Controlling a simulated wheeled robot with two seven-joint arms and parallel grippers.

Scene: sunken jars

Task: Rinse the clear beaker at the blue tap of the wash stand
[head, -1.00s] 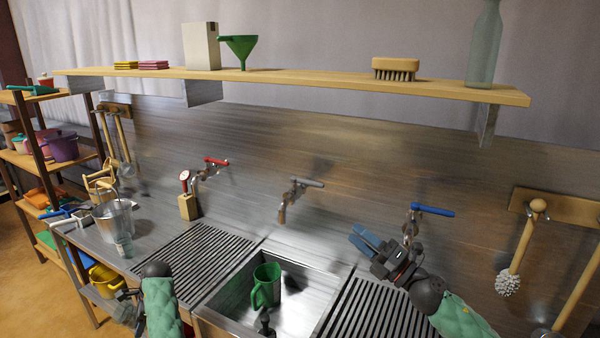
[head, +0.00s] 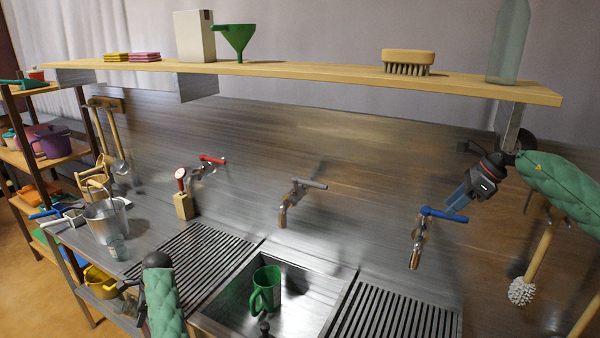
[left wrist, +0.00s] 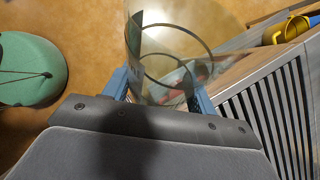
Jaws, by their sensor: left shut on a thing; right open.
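The clear beaker (left wrist: 168,62) is between the blue fingers of my left gripper (left wrist: 160,92), which is shut on it, in the left wrist view. In the head view my left gripper (head: 128,300) is low at the left, beside the counter's front edge; the beaker is hard to make out there. The blue tap (head: 418,240) is on the steel back wall at the right, with its blue lever (head: 432,212) pointing right. No water shows below its spout. My right gripper (head: 462,196) is open, just above the lever's right end; I cannot tell whether they touch.
A sink (head: 300,300) holds a green mug (head: 265,288), with ribbed drainboards on both sides. A red tap (head: 205,165) and grey tap (head: 295,200) are further left. A metal bucket (head: 103,225) and small clear glass (head: 117,248) stand at the left. A shelf (head: 300,72) runs above.

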